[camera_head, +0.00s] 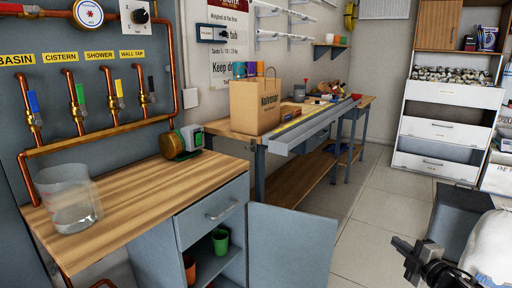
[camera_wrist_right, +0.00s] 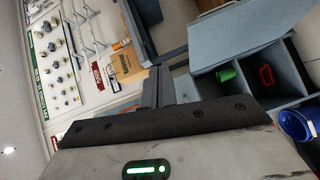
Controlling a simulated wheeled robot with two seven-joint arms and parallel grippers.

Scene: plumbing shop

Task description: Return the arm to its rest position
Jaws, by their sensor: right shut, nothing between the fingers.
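My right gripper (camera_head: 408,252) is at the lower right of the head view, in the air over the tiled floor. It is shut and empty, and it touches nothing that I can see. Part of my white right arm shows beside it at the frame's edge. My left gripper does not show in either view.
A wooden counter (camera_head: 135,200) with a clear container (camera_head: 70,200) stands at left. Its cabinet door (camera_head: 290,245) is open, with a green cup (camera_head: 220,241) inside. A workbench holds a paper bag (camera_head: 254,106). The tiled floor (camera_head: 365,220) between is clear.

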